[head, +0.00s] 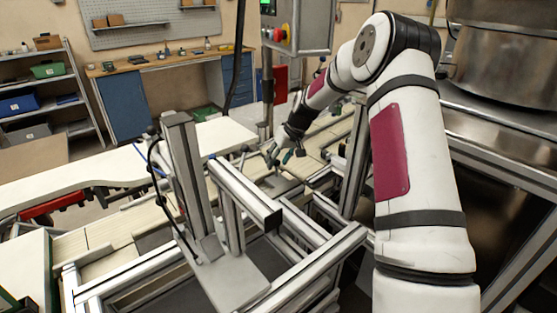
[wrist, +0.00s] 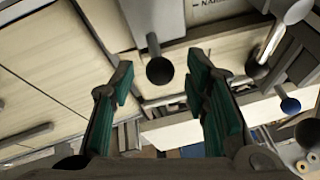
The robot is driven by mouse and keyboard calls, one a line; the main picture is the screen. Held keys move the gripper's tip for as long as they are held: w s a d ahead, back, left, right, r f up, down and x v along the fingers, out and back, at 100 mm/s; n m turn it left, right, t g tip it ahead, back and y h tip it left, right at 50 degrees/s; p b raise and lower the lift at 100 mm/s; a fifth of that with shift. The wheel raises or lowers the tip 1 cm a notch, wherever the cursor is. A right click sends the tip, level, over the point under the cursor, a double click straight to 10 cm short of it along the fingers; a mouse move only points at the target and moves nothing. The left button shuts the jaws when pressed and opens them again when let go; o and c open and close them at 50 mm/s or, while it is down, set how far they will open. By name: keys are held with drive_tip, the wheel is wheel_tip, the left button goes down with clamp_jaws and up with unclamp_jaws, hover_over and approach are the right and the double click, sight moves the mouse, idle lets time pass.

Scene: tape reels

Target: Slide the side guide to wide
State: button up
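My gripper (wrist: 163,80) is open in the wrist view, its two green-padded fingers apart with nothing held. The rod comes from a grey metal part at the top, beside a pale plate with partly cut-off lettering starting "NA" (wrist: 207,4). I cannot tell for certain which part is the side guide. In the head view my gripper (head: 280,157) is small, low over the pale slatted conveyor (head: 260,178).
An aluminium frame (head: 240,190) stands in front of the conveyor in the head view.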

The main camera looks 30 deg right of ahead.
clamp_jaws()
drive_tip(key=shift+w+a+b, duration=0.15)
drive_tip(key=shift+w+b, duration=0.5)
drive_tip(key=shift+w, duration=0.05)
drive_tip(key=shift+w+a+b, duration=0.1)
drive_tip(key=shift+w+b, duration=0.5)
drive_tip(key=shift+w, duration=0.05)
drive_tip(key=shift+o, duration=0.2)
unclamp_jaws()
drive_tip(key=shift+s, duration=0.1)
drive_tip(key=shift+r, duration=0.15)
